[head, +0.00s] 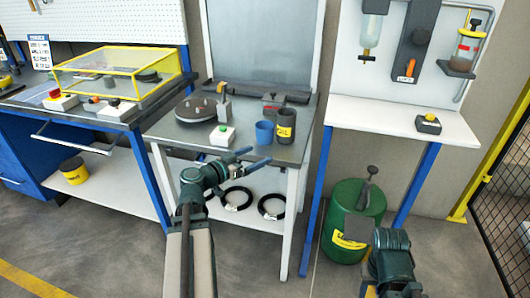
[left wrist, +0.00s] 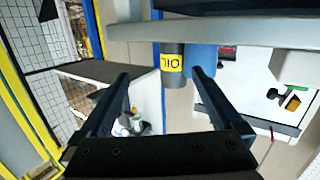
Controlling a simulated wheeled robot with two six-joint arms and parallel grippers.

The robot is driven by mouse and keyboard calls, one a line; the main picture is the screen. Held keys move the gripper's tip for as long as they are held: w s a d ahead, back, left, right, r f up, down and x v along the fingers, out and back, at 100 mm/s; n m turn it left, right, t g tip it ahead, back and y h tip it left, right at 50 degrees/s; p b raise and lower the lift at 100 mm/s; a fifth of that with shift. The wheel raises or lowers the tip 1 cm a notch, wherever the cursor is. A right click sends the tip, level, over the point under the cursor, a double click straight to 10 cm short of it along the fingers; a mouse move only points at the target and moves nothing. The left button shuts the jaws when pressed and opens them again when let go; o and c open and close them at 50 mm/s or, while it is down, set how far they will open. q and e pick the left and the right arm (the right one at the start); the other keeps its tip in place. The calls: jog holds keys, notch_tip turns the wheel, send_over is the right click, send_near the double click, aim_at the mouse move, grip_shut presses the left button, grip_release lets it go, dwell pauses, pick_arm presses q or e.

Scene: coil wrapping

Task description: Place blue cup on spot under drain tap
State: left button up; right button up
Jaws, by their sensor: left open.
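The blue cup (head: 264,133) stands upright on the grey middle table, touching or close beside the dark OIL container (head: 286,125). My left gripper (head: 260,155) is open and empty at the table's front edge, just short of the cup. In the left wrist view the cup (left wrist: 202,58) is beyond the finger at right, and the OIL container (left wrist: 172,62) is beyond the gap between the fingers (left wrist: 160,75).
A white box with a green button (head: 222,135) and a round grey fixture (head: 195,109) stand left of the cup. A green drum (head: 352,215) stands below. The shelf under the tap looks clear.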

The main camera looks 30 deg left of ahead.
pick_arm(q)
jog(key=n+t+y+b, duration=0.1)
jog(key=t+y, duration=0.1)
send_near(259, 135)
jog(key=w, duration=0.3)
jog(key=w+d, duration=0.1)
jog(key=w, duration=0.2)
jog(key=shift+w+d+f, duration=0.1)
jog(key=shift+w+d, duration=0.05)
jog(key=shift+d, duration=0.05)
pick_arm(e)
notch_tip(259, 135, down, 2)
jog(key=shift+f, duration=0.15)
pick_arm(q)
jog(key=shift+w+d, duration=0.2)
jog(key=shift+w, duration=2.4)
jog(key=c, duration=1.3)
